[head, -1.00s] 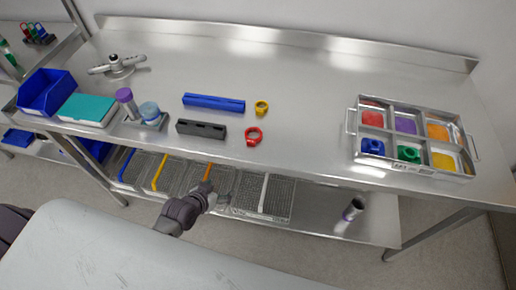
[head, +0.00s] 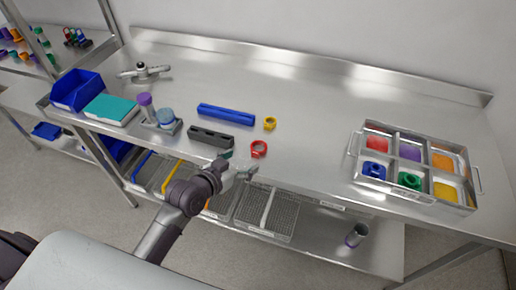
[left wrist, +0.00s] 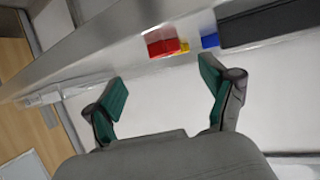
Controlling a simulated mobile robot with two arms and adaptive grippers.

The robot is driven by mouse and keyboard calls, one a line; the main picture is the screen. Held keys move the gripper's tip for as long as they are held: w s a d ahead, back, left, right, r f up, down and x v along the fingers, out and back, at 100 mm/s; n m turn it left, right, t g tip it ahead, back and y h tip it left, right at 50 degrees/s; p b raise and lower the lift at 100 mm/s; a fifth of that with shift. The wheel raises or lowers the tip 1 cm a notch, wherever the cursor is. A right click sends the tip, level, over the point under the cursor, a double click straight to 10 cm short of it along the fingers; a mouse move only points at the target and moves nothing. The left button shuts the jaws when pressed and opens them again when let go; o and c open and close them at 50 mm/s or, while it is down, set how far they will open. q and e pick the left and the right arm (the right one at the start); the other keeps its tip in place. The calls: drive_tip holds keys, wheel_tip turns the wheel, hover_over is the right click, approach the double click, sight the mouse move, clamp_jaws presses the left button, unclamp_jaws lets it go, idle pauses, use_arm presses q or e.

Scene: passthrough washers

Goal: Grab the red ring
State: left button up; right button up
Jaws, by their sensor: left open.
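The red ring (head: 259,149) stands on the steel table near its front edge, to the right of the dark grey block. It also shows in the left wrist view (left wrist: 162,41), beyond the fingertips and a little left of the middle between them. My left gripper (head: 238,166) is at the table's front edge, just left of and nearer than the red ring, apart from it. In the left wrist view its two green-padded fingers (left wrist: 160,88) are spread wide with nothing between them. My right gripper is not in view.
A yellow ring (head: 270,123), a blue bar (head: 226,114) and a dark grey block (head: 210,139) lie near the red ring. A compartment tray (head: 356,141) with coloured parts stands at right. The table's middle back is clear. Wire baskets (head: 265,215) sit on the shelf below.

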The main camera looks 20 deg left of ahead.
sight(262, 145)
use_arm(q)
drive_tip(key=x, duration=0.3)
drive_tip(key=shift+w, duration=0.35)
drive_tip(key=p+x, duration=0.1)
drive_tip(key=x, duration=0.4)
drive_tip(key=shift+w+a+r, duration=0.1)
drive_tip(key=shift+a+r, duration=0.05)
drive_tip(key=shift+a, duration=0.05)
drive_tip(key=shift+c, duration=0.7)
drive_tip(key=c, duration=0.9)
